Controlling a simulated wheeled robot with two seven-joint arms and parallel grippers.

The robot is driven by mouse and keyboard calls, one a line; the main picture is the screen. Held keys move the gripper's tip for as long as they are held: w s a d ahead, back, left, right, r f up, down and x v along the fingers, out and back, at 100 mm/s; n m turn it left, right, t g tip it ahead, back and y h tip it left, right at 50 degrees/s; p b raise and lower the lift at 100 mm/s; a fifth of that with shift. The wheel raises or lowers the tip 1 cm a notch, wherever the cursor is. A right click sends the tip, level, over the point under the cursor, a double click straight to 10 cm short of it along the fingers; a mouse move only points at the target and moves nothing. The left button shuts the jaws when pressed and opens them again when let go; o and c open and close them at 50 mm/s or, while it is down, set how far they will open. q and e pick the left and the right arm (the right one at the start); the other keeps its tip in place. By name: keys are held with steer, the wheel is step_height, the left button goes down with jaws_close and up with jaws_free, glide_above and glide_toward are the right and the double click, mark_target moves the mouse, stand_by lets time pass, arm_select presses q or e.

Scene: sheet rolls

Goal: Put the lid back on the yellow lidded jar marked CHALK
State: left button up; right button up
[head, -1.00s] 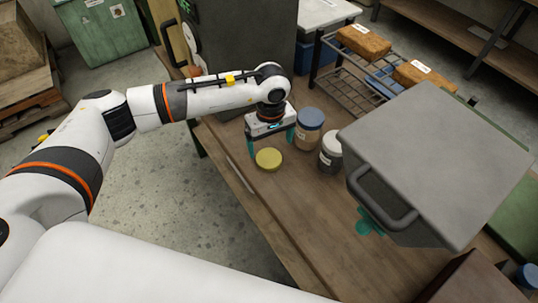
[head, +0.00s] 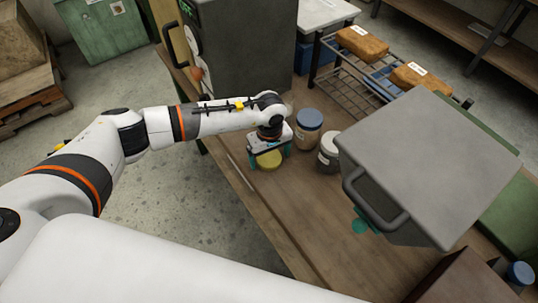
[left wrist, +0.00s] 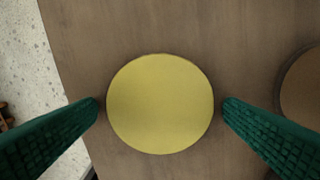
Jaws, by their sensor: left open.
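A flat yellow round lid (head: 268,160) lies on the wooden table near its left edge. It also shows in the left wrist view (left wrist: 160,104), large and centred. My left gripper (head: 267,164) is over the lid and points down. In the left wrist view its two green fingers (left wrist: 161,103) stand apart on either side of the lid, with a small gap at each side. I cannot make out a yellow jar body or the CHALK marking. My right gripper is not recognisable.
A blue-lidded jar (head: 308,130) and a white-topped jar (head: 329,153) stand right of the lid. A large grey box (head: 440,160) with a handle hides the table further right. A teal piece (head: 360,227) shows beneath it. A brown round thing (left wrist: 305,88) is cut off at right.

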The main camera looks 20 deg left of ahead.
mark_target(270, 158)
arm_select(q)
steer(key=c, duration=1)
steer(key=shift+c, duration=0.2)
step_height(270, 158, up, 10)
steer(key=b, duration=0.2)
